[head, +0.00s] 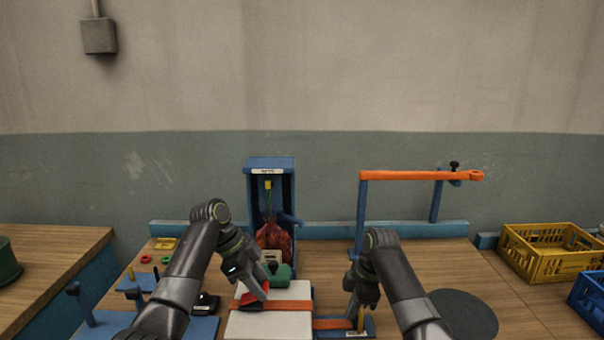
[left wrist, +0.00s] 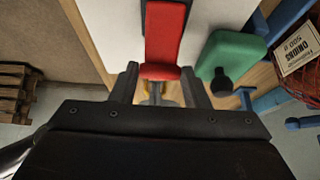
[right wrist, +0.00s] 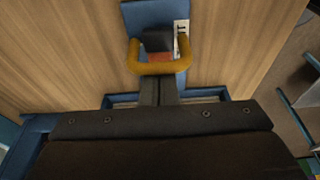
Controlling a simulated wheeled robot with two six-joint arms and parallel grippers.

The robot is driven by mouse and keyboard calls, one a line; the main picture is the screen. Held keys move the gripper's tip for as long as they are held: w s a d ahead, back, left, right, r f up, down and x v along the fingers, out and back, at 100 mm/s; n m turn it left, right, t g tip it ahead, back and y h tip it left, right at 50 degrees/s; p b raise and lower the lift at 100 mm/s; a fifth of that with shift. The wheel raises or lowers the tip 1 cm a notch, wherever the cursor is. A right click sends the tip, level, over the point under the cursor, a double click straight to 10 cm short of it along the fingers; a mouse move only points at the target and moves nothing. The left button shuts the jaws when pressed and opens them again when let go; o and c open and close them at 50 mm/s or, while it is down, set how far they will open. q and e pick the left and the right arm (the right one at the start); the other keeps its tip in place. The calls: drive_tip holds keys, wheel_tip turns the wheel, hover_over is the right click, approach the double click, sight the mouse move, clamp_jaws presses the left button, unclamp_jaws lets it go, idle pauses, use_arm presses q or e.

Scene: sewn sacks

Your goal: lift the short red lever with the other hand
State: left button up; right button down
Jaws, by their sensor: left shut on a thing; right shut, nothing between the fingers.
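My left gripper (left wrist: 160,88) is shut on a red bar (left wrist: 163,38) with a rounded end, over the white board (left wrist: 108,25). In the head view the gripper (head: 262,296) sits over the red bar (head: 249,300). My right gripper (right wrist: 159,80) is shut and empty. Its fingertips are close to a yellow loop handle (right wrist: 133,58) by a black block (right wrist: 156,39) on a blue base (right wrist: 146,14). In the head view it (head: 355,306) is low over that base. I cannot tell a separate short red lever there; a small reddish patch shows near the loop.
A green block (left wrist: 229,54) with a black knob is beside the red bar. A blue stand (head: 270,163) holds a red net sack (head: 273,238) behind. An orange bar (head: 415,175) spans blue posts at right. A yellow crate (head: 530,262) and dark disc (head: 465,314) lie further right.

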use_arm(q)
drive_tip(key=shift+w+a+r, duration=0.1)
drive_tip(key=shift+a+r, duration=0.3)
drive_tip(key=shift+r, duration=0.1)
use_arm(e)
drive_tip(key=shift+d+f, duration=0.1)
drive_tip(key=shift+d, duration=0.05)
drive_tip(key=shift+s, duration=0.1)
use_arm(q)
drive_tip(key=shift+a+r, duration=0.4)
drive_tip(key=shift+a, duration=0.2)
